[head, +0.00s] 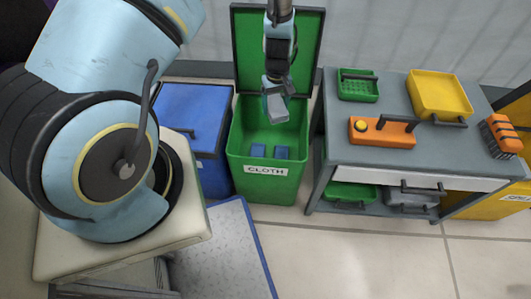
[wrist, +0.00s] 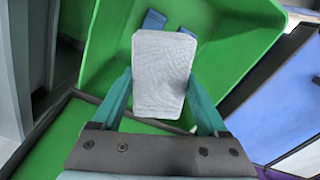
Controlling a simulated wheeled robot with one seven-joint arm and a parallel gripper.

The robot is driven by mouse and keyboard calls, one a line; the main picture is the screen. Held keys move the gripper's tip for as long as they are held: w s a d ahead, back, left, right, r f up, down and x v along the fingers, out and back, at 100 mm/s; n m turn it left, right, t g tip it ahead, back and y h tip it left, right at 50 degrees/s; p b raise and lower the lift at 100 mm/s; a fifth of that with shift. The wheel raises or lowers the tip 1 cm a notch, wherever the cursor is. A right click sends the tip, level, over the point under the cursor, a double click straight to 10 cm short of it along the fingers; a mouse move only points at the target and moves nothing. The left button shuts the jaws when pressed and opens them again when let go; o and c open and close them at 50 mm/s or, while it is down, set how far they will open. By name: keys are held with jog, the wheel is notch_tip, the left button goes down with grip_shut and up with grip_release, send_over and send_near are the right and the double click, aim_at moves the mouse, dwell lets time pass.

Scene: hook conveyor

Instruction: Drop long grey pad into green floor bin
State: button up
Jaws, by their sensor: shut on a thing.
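The long grey pad (wrist: 162,75) is between the two teal fingers of my gripper (wrist: 163,103) in the wrist view. My gripper (head: 274,100) is shut on it and holds it over the open mouth of the green floor bin (head: 270,184). In the head view the pad (head: 277,107) hangs near the back of the bin's opening, above the bin's floor. The bin carries a CLOTH label, and its lid stands up at the back. Two blue pieces (head: 269,152) lie inside the bin. The green bin wall also shows in the wrist view (wrist: 235,60).
A closed blue bin (head: 190,115) stands just left of the green bin. A grey workbench (head: 395,165) on the right carries a green basket (head: 357,88), a yellow tray (head: 438,92) and an orange tool (head: 380,132).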

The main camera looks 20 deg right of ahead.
notch_tip(320, 180, down, 6)
jog(key=b, duration=0.4)
jog(key=shift+r, duration=0.1)
jog(key=o, duration=1.3)
jog(key=shift+o, duration=0.2)
notch_tip(320, 180, up, 11)
jog(key=shift+f, duration=0.1)
